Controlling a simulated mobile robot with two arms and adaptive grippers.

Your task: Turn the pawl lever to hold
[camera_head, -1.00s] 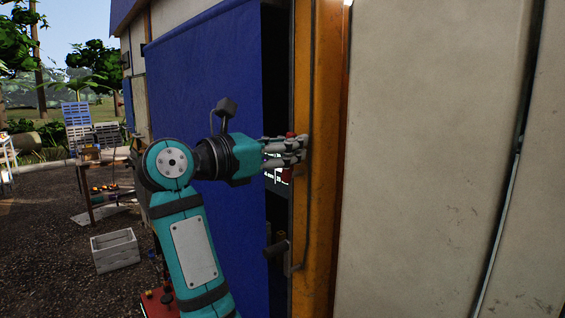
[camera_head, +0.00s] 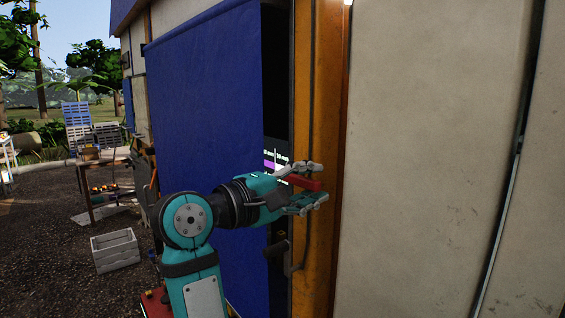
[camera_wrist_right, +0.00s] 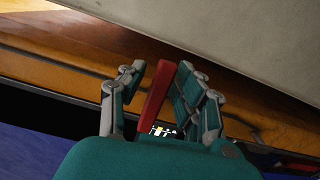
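The red pawl lever (camera_head: 305,184) lies close to level in the head view, in front of the orange post, tilted slightly down to the right. My right gripper (camera_head: 317,182) is open, with its fingers above and below the lever. In the right wrist view the red lever (camera_wrist_right: 157,94) stands between the spread fingers of my right gripper (camera_wrist_right: 165,80). A gap shows on its left side; it sits close to the right-hand fingers, and I cannot tell whether they touch. The lever's base is hidden by the hand. My left gripper is not in view.
The orange post (camera_head: 324,100) stands just beyond the fingers, with a pale wall panel (camera_head: 430,150) to its right. A dark crank handle (camera_head: 278,249) juts out below the hand. A blue sheet (camera_head: 205,110) hangs to the left. A white crate (camera_head: 115,251) sits on the gravel.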

